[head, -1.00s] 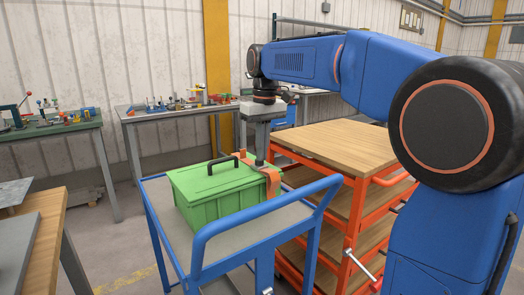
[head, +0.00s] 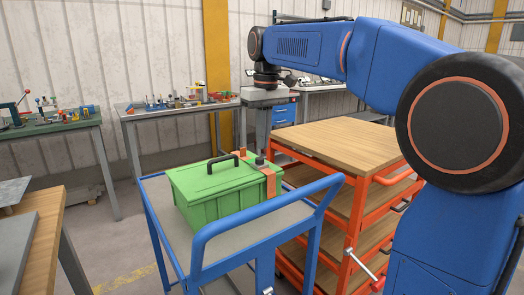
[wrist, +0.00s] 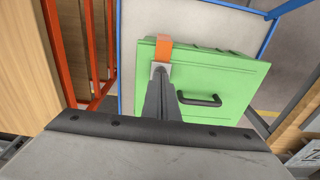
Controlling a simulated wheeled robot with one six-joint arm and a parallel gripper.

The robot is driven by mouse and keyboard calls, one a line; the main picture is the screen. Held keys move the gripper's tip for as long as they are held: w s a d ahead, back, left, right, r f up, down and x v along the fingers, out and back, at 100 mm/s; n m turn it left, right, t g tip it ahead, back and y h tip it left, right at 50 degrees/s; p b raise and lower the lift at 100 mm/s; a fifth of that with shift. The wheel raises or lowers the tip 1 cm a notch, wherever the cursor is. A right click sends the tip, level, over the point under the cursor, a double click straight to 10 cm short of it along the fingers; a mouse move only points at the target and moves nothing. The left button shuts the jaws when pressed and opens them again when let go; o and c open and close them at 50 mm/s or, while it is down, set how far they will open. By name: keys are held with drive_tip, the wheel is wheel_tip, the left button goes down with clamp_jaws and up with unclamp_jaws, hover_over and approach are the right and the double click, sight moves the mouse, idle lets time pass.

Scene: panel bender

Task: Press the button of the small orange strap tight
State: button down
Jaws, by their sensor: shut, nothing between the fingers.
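The green box (head: 212,197) with a black handle (head: 222,163) sits on the blue cart. The small orange strap (head: 269,184) lies flat across the right end of its lid and down the near side. A small dark buckle with the button (head: 260,161) sits on the strap. My gripper (head: 262,145) is shut and points down just above the buckle. In the wrist view, my gripper (wrist: 160,82) overlaps a grey buckle plate (wrist: 158,70) below the orange strap (wrist: 164,50). The fingers hide the button there, and contact cannot be told.
The blue cart (head: 240,228) has a raised handle rail at the near right. An orange shelf cart with a wooden top (head: 340,142) stands close on the right. Workbenches with small tools (head: 170,106) stand behind. A wooden table edge (head: 53,235) is at the left.

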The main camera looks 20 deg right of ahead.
wheel_tip(320, 180, up, 9)
drive_tip(key=shift+s, duration=0.25)
drive_tip(key=shift+d, duration=0.1)
idle(0.7)
